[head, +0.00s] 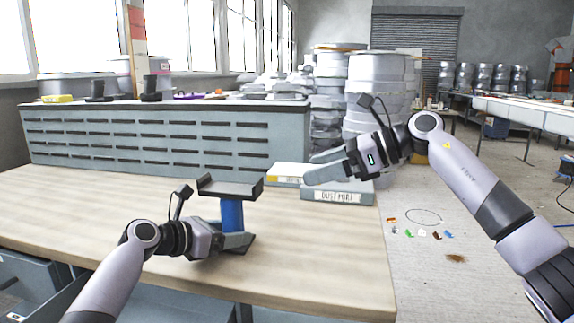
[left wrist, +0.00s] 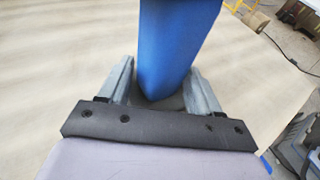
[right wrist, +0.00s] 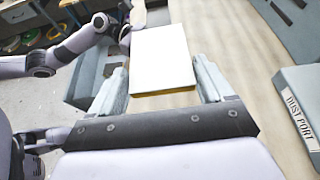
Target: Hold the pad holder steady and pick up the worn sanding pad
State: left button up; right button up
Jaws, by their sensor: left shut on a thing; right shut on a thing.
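The pad holder has a dark, shallow tray (head: 230,187) on top of a blue post (head: 232,214). It stands upright on the bench. My left gripper (head: 237,240) is shut on the lower part of the post. In the left wrist view, the post (left wrist: 175,45) stands between both fingers. My right gripper (head: 314,168) is in the air to the right of the holder. In the right wrist view, a flat block with a white top and yellowish near edge, apparently the worn sanding pad (right wrist: 162,60), lies between its fingertips. The holder's tray looks empty.
A grey box labelled DUST PORT (head: 337,196) sits below my right gripper. A pale, flat shape with yellow on its front (head: 285,180) shows left of the right fingertips; I cannot tell if it is the pad. A slotted grey panel (head: 150,140) lines the bench's back.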

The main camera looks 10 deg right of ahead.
pick_arm(q)
jog(key=shift+f, duration=0.1)
pick_arm(e)
jog(key=shift+s+d, duration=0.25)
jog(key=shift+d, duration=0.4)
jog(key=shift+s+d, duration=0.3)
jog(key=shift+d, duration=0.3)
jog(key=shift+s+d, duration=0.25)
jog(key=shift+d, duration=0.4)
pick_arm(q)
jog(key=o, duration=0.9)
jog(key=shift+a, duration=0.1)
jog(key=v, duration=1.2)
